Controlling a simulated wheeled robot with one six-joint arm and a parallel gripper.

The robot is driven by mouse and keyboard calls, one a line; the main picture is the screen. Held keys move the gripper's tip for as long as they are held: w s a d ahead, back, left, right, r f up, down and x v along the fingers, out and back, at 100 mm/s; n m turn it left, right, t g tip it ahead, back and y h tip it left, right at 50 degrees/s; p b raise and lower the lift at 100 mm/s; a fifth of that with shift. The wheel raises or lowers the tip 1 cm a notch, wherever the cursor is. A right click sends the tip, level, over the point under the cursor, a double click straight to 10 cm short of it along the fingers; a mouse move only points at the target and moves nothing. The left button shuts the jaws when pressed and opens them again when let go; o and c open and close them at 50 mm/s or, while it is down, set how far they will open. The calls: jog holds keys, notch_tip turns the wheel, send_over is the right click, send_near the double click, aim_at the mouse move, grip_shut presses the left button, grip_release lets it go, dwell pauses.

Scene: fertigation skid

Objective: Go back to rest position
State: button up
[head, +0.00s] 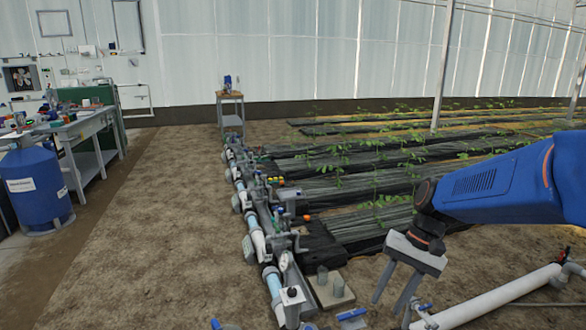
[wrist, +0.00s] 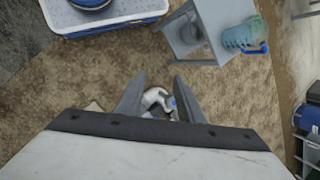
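My gripper (head: 387,304) hangs at the right of the head view, below my blue arm. Its two grey fingers point down and stand apart, with nothing between them. In the wrist view my gripper (wrist: 160,82) also shows two spread fingers. A small white and blue fitting (wrist: 156,98) appears between them there; it looks to lie beyond the fingers, and its distance is hard to tell.
A grey pipe run (head: 262,215) crosses the middle. A blue tank (head: 36,183) and a workbench (head: 85,125) stand left. Bare soil (head: 150,230) between is clear. Planted rows (head: 350,165) lie behind.

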jog(key=s+d+r+n+t+h, duration=0.1)
jog(key=s+d+n+t+h, duration=0.1)
jog(key=s, duration=0.5)
jog(key=s+d+r+n+t+h, duration=0.2)
jog(key=s+d+t, duration=0.2)
jog(key=s, duration=0.3)
jog(key=shift+s+d+r+t, duration=0.15)
jog(key=shift+s+r+t, duration=0.1)
jog(key=shift+t, duration=0.15)
dwell(1.5)
